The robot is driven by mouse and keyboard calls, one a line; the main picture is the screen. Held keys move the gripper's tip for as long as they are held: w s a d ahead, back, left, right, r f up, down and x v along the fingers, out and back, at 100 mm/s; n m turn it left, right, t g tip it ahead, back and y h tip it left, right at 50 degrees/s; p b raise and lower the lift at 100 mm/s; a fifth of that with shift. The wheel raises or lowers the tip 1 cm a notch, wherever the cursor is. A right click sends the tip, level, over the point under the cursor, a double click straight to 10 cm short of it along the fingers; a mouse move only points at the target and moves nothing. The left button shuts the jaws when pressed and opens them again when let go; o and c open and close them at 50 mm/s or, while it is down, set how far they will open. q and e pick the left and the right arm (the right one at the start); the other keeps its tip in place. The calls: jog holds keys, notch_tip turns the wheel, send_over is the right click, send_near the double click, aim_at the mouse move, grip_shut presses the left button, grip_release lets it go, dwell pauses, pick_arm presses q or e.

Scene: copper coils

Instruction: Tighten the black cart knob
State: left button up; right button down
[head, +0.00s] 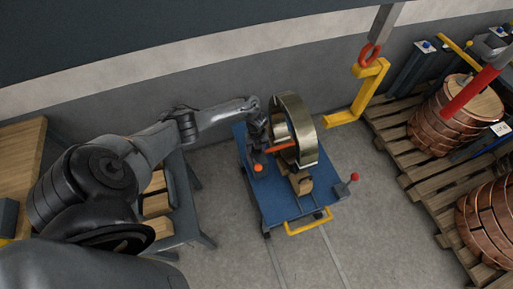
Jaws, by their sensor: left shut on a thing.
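The blue cart (272,208) stands in the middle of the head view. A brass-coloured ring (304,130) stands upright on it, with an orange-red bar (281,147) at its left side. My left arm reaches in from the left, and its gripper (261,143) points down over the cart's left part, close beside the ring. It is shut on a small dark part there, which looks like the black cart knob; the fingers mostly hide it. My right gripper is not in view.
On the cart are an orange knob (258,168), a wooden block (301,185) and a red-tipped lever (353,178). A yellow hook (369,90) hangs behind right. Copper coils (455,115) stand on pallets at right. Floor in front is clear.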

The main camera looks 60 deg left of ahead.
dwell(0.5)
pick_arm(q)
jog(key=o, duration=1)
jog(key=shift+o, duration=0.2)
jog(key=shift+r, duration=0.1)
notch_tip(320, 180, up, 11)
jog(key=p, duration=0.2)
jog(key=shift+p, duration=0.3)
